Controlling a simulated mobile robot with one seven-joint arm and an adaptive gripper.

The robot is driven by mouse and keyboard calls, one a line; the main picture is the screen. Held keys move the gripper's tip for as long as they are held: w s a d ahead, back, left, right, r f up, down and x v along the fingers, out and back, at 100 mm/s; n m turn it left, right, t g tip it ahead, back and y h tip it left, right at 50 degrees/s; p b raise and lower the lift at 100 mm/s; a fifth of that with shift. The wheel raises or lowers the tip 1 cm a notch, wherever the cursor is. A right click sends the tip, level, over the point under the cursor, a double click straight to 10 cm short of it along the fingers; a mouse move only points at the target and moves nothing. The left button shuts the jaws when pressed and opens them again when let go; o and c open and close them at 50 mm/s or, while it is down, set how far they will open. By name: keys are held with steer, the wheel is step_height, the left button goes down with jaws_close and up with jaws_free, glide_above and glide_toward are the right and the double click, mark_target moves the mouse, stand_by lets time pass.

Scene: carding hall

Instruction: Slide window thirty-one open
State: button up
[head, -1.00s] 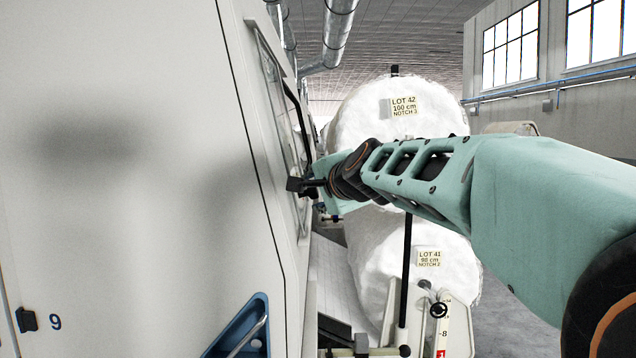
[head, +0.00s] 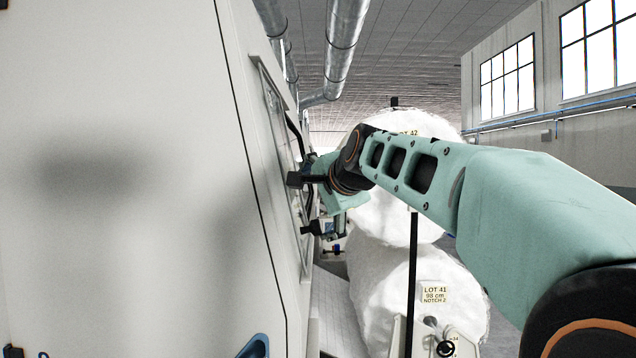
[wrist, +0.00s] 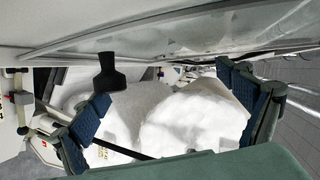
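A framed window (head: 284,150) is set in the pale machine side at the left of the head view, seen at a steep angle. Its pane (wrist: 235,38) runs along the top of the wrist view. I can read no number on it. A black knob (wrist: 110,72) juts from that side into the wrist view. My gripper (wrist: 166,90) is open, its blue-padded fingers wide apart and nothing held. The knob is between the fingers, close to the left one; I see no clear contact. In the head view my wrist partly hides the gripper.
White fibre rolls stand beyond my arm, the lower one labelled LOT 41 (head: 434,294). A dark upright post (head: 412,280) stands before them. The flat machine panel (head: 130,180) fills the left. Open floor (head: 495,335) shows at the lower right.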

steer(key=shift+t, duration=0.6)
steer(key=r, duration=0.5)
steer(key=shift+s+d+r, duration=0.3)
steer(key=shift+r, duration=0.05)
steer(key=shift+g, duration=0.4)
step_height(320, 180, down, 4)
steer(key=shift+f, duration=0.15)
steer(key=shift+c, duration=0.7)
steer(key=shift+b+v, duration=0.3)
steer(key=shift+v, duration=0.85)
steer(key=c, duration=0.8)
steer(key=shift+o, duration=0.2)
steer(key=shift+s+a+f, duration=0.15)
steer(key=shift+s+f, duration=0.1)
steer(key=f+b+v, duration=0.1)
steer(key=b+v, duration=0.1)
steer(key=v, duration=0.8)
steer(key=shift+s, duration=0.45)
steer(key=shift+r, duration=0.2)
steer(key=shift+s, duration=0.1)
